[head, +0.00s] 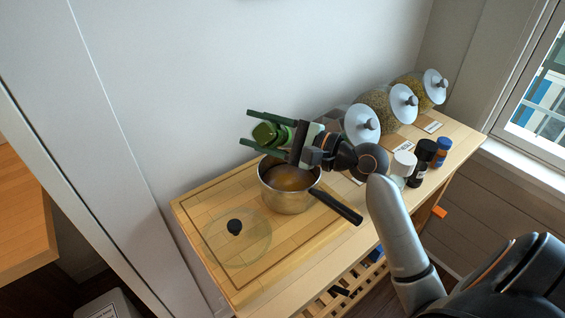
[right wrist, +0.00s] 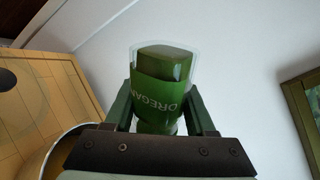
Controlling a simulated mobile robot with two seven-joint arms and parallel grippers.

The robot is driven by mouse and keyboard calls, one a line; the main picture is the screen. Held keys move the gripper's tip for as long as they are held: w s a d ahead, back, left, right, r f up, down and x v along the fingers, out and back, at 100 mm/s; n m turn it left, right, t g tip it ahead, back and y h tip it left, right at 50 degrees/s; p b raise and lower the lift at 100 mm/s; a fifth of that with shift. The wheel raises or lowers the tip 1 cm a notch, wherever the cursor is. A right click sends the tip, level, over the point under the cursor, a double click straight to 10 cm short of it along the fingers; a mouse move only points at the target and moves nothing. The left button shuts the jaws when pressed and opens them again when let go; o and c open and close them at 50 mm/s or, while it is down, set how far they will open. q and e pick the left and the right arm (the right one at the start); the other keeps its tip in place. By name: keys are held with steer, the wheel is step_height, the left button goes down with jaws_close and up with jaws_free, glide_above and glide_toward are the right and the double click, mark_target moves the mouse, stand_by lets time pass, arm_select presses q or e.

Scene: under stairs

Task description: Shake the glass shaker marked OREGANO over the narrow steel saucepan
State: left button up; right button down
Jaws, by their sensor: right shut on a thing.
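The glass shaker marked OREGANO (right wrist: 163,88) has a green label and clear glass; it also shows in the head view (head: 268,134). My right gripper (head: 270,132) is shut on it and holds it above the back of the steel saucepan (head: 287,199). The shaker lies tilted, its far end pointing left in the head view. Its cap end is hidden by the gripper. The saucepan holds an orange-brown liquid, and its black handle points to the lower right. Its rim also shows at the lower left of the right wrist view (right wrist: 50,150). My left gripper is not in view.
A glass lid with a black knob (head: 235,228) lies on the wooden board, left of the saucepan. Large jars with white lids (head: 403,104) stand at the back right. A white-capped shaker (head: 403,164), a black one (head: 425,151) and a blue one (head: 442,150) stand near the right edge.

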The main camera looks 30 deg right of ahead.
steer(key=shift+r, duration=0.1)
step_height(320, 180, up, 3)
steer(key=shift+f+p, duration=0.1)
steer(key=shift+p, duration=0.5)
step_height(320, 180, down, 3)
steer(key=shift+r+b, duration=0.1)
steer(key=shift+b, duration=0.5)
